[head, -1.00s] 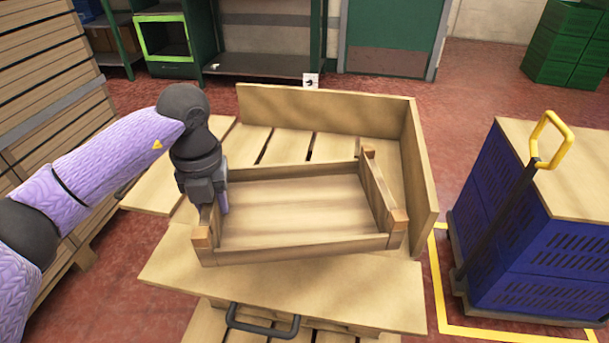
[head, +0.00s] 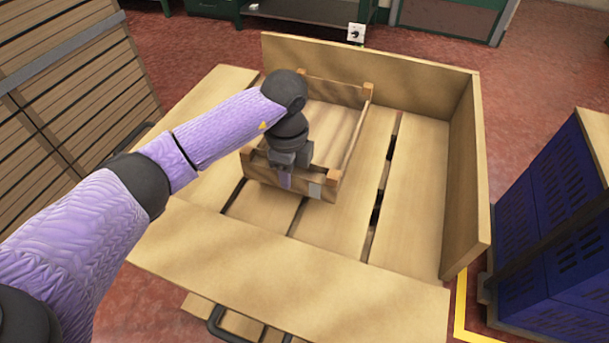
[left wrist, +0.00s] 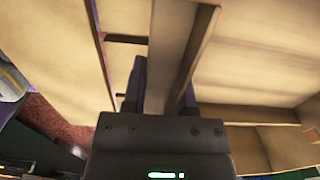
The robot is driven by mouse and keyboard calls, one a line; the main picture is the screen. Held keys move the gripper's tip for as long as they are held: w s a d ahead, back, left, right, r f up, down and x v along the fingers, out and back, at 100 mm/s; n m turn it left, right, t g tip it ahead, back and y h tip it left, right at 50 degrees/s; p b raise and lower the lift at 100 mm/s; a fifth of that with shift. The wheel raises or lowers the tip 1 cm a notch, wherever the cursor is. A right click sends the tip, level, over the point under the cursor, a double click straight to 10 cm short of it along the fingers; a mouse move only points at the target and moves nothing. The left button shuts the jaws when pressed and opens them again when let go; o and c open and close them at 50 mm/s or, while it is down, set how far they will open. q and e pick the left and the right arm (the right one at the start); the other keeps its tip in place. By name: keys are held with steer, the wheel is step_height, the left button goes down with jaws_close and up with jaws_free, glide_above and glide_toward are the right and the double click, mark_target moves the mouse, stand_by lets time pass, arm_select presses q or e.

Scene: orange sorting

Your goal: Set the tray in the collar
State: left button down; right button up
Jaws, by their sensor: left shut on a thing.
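The wooden tray (head: 335,120) is empty, with short corner posts, over the back left part of the collar's slatted floor. My left gripper (head: 287,178) is shut on the tray's near end wall; the left wrist view shows that wall (left wrist: 175,45) between the two fingers (left wrist: 163,95). I cannot tell whether the tray touches the slats. The collar (head: 370,82) has upright boards at the back and right, and its left and front sides show no upright board. The gripper and wrist hide part of the near end wall. My right gripper is out of view.
A wide flat board (head: 290,268) lies along the front, with a dark handle (head: 225,325) below it. Bare slats (head: 420,180) are free right of the tray. A slatted wooden stack (head: 75,85) stands at left, blue crates (head: 560,200) at right.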

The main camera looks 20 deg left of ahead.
mark_target(291, 202)
arm_select(q)
step_height(291, 202, down, 6)
steer(key=b, duration=0.2)
steer(key=shift+b, duration=0.35)
steer(key=shift+r, duration=0.3)
steer(key=shift+c, duration=2)
jaws_free()
steer(key=shift+f, duration=0.1)
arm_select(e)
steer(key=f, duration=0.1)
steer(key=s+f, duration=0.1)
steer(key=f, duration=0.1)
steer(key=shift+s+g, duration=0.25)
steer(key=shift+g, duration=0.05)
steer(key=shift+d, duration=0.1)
arm_select(q)
step_height(291, 202, up, 13)
steer(key=p, duration=0.8)
steer(key=shift+f, duration=0.4)
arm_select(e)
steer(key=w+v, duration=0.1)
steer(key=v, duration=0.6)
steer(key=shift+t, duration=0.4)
